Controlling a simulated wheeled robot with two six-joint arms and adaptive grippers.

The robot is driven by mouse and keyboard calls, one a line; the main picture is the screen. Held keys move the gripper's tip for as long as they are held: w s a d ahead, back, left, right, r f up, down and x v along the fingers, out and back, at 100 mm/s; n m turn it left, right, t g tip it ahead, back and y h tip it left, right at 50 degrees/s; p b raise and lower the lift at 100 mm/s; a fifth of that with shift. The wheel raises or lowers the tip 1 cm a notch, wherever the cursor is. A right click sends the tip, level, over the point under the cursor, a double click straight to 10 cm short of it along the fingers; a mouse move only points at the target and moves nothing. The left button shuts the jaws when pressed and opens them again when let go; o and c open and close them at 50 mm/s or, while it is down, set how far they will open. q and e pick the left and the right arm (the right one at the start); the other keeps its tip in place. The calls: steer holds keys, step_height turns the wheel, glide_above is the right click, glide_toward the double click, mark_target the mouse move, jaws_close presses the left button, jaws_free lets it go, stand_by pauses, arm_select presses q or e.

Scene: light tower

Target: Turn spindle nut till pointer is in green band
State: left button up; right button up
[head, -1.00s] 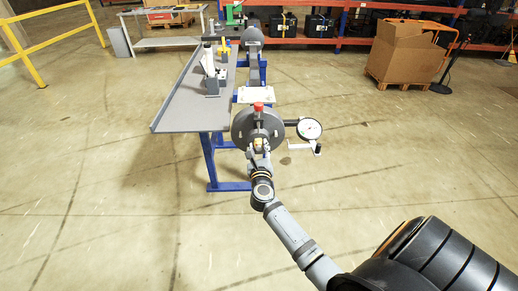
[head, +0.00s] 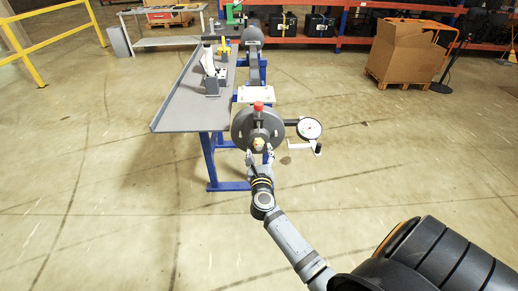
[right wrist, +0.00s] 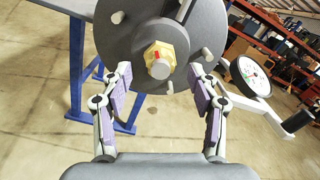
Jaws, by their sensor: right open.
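The spindle nut (right wrist: 155,56) is a brass hex with a red mark, set around a grey stud at the middle of a dark round flange (right wrist: 102,38). It also shows in the head view (head: 258,143). My right gripper (right wrist: 162,80) is open in front of the flange, its fingers spread to either side below the nut and apart from it. In the head view my right gripper (head: 260,160) is just below the nut. The dial gauge (head: 310,129) stands right of the flange; its pointer and green band are too small to read surely. My left gripper is not in view.
A grey bench (head: 178,112) on blue legs runs back on the left, with tools on it. A red knob (head: 258,106) tops the flange. A black crank handle (right wrist: 298,121) is beside the dial. The floor in front is clear.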

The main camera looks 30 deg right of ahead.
steer(key=v, duration=0.9)
steer(key=shift+s, duration=0.2)
